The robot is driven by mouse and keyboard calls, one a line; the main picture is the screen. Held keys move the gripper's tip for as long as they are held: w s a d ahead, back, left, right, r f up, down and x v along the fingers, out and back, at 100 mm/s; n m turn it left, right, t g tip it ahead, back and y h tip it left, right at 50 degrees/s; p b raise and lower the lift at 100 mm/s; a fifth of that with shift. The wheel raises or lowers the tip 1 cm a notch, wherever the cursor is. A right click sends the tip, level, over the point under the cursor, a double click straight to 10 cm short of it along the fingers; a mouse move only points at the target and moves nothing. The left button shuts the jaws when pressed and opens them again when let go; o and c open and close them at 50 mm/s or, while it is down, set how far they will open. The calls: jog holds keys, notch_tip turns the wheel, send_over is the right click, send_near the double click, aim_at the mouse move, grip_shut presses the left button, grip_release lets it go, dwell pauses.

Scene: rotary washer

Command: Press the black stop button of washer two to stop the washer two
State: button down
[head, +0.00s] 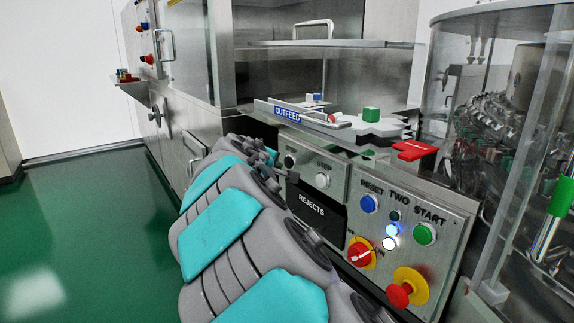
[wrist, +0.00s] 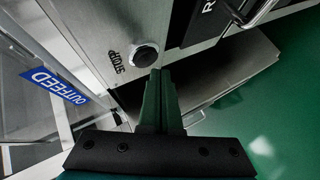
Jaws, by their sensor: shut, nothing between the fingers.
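The black stop button (wrist: 146,53) sits in a pale ring on the metal panel in the wrist view, with the word STOP beside it. In the head view a black round button (head: 290,161) shows at the panel's left end, close to the end of my arm. My gripper (wrist: 159,72) is shut and empty. Its fingertips lie just below and beside the button in the wrist picture; I cannot tell whether they touch it. In the head view my arm largely hides the gripper.
To the right are a blue reset button (head: 369,204), a green start button (head: 424,234), a red-yellow switch (head: 360,254) and a red-yellow mushroom button (head: 405,288). The black rejects panel (head: 316,212) lies near my arm. The outfeed ledge (head: 345,143) juts out above. Green floor is clear at left.

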jog(key=shift+a, duration=0.1)
jog(key=s+a, duration=0.1)
jog(key=a, duration=0.1)
jog(key=s+a+b, duration=0.1)
jog(key=a, duration=0.1)
jog(key=shift+s, duration=0.4)
jog(key=shift+d, duration=0.1)
dwell(0.5)
